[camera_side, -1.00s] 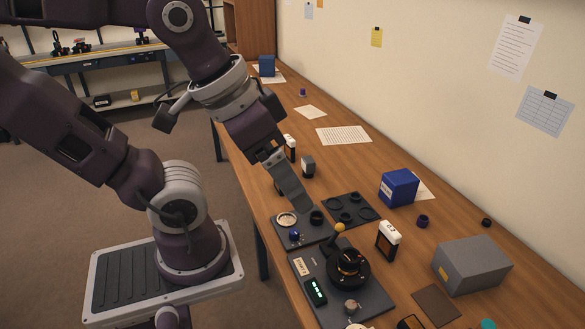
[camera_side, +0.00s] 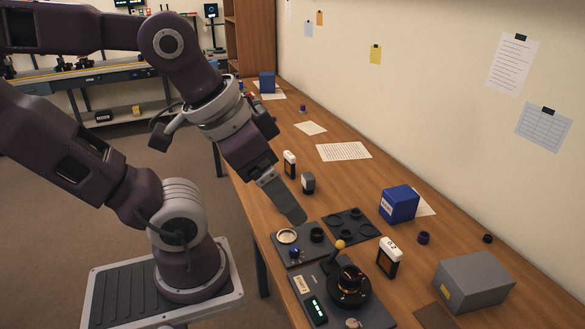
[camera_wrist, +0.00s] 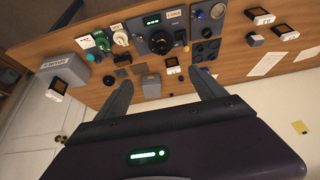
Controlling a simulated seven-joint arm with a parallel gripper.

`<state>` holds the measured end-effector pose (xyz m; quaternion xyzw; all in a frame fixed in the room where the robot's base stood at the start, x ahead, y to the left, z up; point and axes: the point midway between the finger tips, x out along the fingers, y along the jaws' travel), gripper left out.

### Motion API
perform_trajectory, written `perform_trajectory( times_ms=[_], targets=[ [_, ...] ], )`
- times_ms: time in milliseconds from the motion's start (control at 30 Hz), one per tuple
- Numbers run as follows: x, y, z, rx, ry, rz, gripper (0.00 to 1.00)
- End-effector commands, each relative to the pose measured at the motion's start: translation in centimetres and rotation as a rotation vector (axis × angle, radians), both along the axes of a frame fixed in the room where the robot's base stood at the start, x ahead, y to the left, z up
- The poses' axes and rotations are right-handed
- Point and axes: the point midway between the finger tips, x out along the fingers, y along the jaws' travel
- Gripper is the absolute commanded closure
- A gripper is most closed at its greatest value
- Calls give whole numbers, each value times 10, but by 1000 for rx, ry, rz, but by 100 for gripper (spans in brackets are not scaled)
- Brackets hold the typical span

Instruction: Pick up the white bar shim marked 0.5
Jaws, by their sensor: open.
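Several small black-framed blocks with white tops stand about. In the side view, one (camera_side: 388,257) stands right of the round lens fixture (camera_side: 349,285); its mark looks like 0.2. Another (camera_side: 289,163) stands farther back, its mark too small to read. In the wrist view, similar blocks show at upper right (camera_wrist: 259,16), beside it (camera_wrist: 284,31), near the middle (camera_wrist: 172,66) and at far left (camera_wrist: 58,86). I cannot tell which is marked 0.5. My gripper (camera_side: 298,218) is open and empty above the bench; its spread fingers (camera_wrist: 160,78) also show in the wrist view.
A dark tray with rings (camera_side: 365,231) and a small plate with a blue knob (camera_side: 317,253) lie near my gripper. A yellow-tipped lever (camera_side: 340,244) stands up beside the fixture. A blue box (camera_side: 399,204) and a grey box (camera_side: 473,280) stand toward the wall.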

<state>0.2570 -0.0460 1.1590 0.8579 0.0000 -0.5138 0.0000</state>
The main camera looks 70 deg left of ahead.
Motion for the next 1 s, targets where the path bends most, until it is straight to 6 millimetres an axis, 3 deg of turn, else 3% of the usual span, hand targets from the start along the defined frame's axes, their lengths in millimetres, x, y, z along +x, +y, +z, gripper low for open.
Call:
perform_trajectory(
  times_ms=[367, 567, 833, 933, 967, 1000],
  targets=[
    [0, 0, 0, 0, 0, 0, 20],
    [0, 0, 0, 0, 0, 0, 55],
    [1, 0, 0, -2, -1, 1, 55],
    [28, -5, 10, -52, -20, 29, 55],
    [45, -6, 15, -83, -35, 49, 55],
    [76, -7, 22, -131, -62, 90, 55]
  ],
)
